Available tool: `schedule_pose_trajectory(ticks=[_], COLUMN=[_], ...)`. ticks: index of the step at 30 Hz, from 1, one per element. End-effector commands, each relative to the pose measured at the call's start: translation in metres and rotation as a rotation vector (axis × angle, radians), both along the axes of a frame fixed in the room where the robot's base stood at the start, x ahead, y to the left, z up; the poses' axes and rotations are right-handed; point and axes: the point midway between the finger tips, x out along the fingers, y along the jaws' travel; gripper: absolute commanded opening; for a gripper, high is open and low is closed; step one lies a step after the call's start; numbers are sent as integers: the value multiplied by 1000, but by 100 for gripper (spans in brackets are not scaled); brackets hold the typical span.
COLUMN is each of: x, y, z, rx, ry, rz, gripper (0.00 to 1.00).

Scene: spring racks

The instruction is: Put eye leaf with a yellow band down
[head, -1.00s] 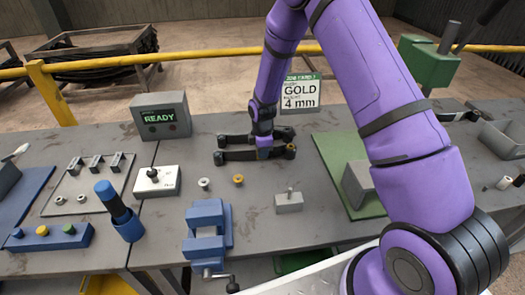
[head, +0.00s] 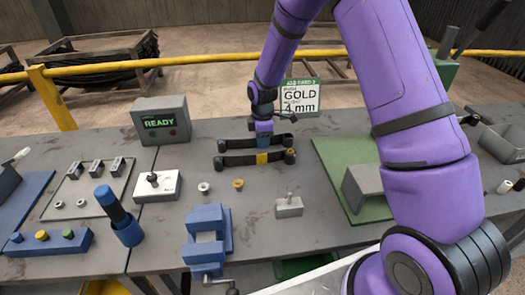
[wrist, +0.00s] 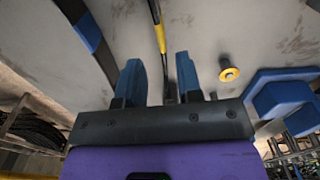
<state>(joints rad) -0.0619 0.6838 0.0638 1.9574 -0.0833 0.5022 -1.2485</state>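The eye leaf with a yellow band (head: 262,157) is a dark strip with an eye at its right end. It lies across the grey bench in front of a second, similar dark leaf (head: 232,145). In the wrist view the yellow-banded leaf (wrist: 160,38) runs down toward the gap between my fingertips, where its near part is partly hidden. The other leaf (wrist: 88,32) there has a blue band. My gripper (head: 263,140) is just behind and above the yellow band in the head view. Its two blue fingers (wrist: 158,72) are apart, with clear space beside the leaf.
A gold-coloured bushing (head: 238,184) and a grey one (head: 204,187) stand in front of the leaves. A blue vise (head: 207,238) is nearer. A sign (head: 300,98) reading "GOLD 4 mm" stands behind. A grey box (head: 161,121) shows READY. A green mat (head: 340,160) lies right.

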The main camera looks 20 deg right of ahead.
Motion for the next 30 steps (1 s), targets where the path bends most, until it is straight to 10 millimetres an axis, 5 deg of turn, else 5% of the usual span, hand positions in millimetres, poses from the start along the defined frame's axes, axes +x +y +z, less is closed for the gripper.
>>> schedule_pose_trajectory(ticks=[6,19,30], x=[0,-4,-51], y=[0,-2,-20], z=[33,58,174], rx=[0,-2,5], ry=[-2,-12,-113], rz=[1,-29,-320], gripper=[33,33,33])
